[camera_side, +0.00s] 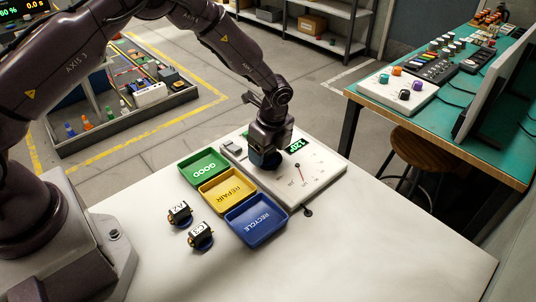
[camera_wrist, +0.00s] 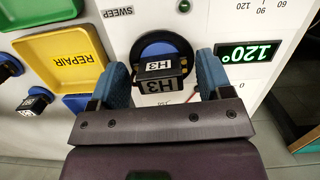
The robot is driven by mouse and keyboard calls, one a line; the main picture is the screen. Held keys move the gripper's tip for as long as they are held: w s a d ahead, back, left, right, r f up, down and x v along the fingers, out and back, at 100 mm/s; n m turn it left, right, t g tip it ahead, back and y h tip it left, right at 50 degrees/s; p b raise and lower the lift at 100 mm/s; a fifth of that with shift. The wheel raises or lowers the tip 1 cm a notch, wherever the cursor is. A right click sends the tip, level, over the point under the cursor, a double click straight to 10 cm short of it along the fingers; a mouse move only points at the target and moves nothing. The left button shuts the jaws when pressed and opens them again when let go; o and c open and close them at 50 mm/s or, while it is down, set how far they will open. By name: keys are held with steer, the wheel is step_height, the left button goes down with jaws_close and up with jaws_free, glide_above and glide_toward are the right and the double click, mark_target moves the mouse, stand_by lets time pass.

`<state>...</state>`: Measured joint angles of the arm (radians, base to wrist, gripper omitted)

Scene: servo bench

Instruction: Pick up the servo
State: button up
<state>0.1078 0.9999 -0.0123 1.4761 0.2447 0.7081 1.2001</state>
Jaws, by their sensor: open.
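A dark servo labelled H3 (camera_wrist: 158,72) sits on a round blue mount on the white tester panel (camera_wrist: 222,18) in the wrist view. My gripper (camera_wrist: 162,80) is open, with one blue finger on each side of the H3 servo. Whether the fingers touch it is not clear. In the side view my gripper (camera_side: 266,158) is low over the tester (camera_side: 322,172) and hides most of that servo. Two more servos, A2 (camera_side: 179,213) and C3 (camera_side: 200,236), stand on round blue bases on the white table.
Green GOOD (camera_side: 203,166), yellow REPAIR (camera_side: 228,188) and blue RECYCLE (camera_side: 257,219) trays stand left of the tester and look empty. A green display (camera_wrist: 252,53) reads 120°. The front of the white table (camera_side: 350,255) is clear.

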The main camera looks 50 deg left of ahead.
steer(key=c, duration=0.9)
steer(key=shift+o, duration=0.2)
steer(key=shift+r, duration=0.1)
